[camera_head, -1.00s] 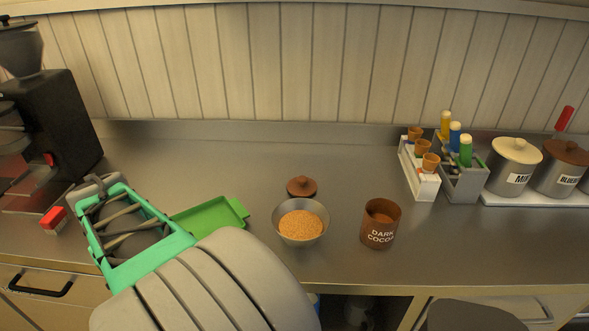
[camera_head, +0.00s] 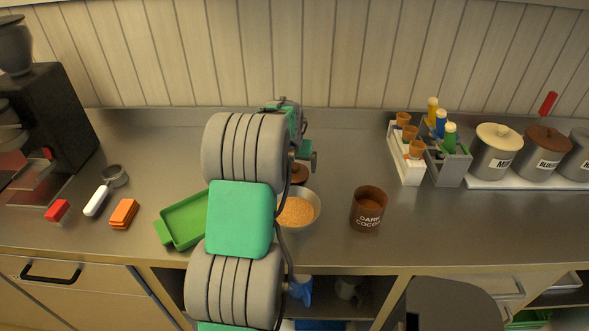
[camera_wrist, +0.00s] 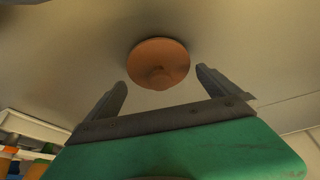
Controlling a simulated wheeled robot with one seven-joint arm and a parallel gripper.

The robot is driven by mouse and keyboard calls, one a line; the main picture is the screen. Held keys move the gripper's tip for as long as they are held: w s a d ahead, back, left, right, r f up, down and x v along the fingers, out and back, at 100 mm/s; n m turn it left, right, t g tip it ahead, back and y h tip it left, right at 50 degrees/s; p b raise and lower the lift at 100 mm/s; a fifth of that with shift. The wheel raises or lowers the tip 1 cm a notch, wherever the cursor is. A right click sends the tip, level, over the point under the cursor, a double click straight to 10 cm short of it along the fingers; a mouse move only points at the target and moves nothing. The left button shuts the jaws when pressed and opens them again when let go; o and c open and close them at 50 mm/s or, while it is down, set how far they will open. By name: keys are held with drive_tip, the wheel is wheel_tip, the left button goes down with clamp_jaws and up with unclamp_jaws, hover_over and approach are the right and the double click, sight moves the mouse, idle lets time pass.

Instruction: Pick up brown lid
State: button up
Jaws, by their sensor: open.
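The brown lid (camera_head: 299,174) is a small round disc with a knob. It lies on the steel counter just behind the metal bowl, partly hidden by my arm in the head view. In the wrist view the lid (camera_wrist: 158,57) shows whole, knob toward me, just beyond and between the fingertips. My gripper (camera_wrist: 162,79) is open with nothing between its fingers, apart from the lid. In the head view my gripper (camera_head: 306,157) is by the lid, and its fingers are mostly hidden.
The bowl of orange-brown grains (camera_head: 298,211) stands in front of the lid. A dark cocoa tub (camera_head: 368,209) is to the right, a green tray (camera_head: 184,222) to the left. A rack of cones (camera_head: 406,165) and lidded pots (camera_head: 494,152) stand further right.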

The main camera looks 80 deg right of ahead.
drive_tip(key=shift+d+f, duration=0.2)
drive_tip(key=shift+f, duration=0.15)
drive_tip(key=shift+c, duration=0.6)
drive_tip(key=shift+w, duration=0.1)
drive_tip(key=c, duration=1.3)
drive_tip(key=shift+c, duration=0.5)
drive_tip(key=shift+r, duration=0.1)
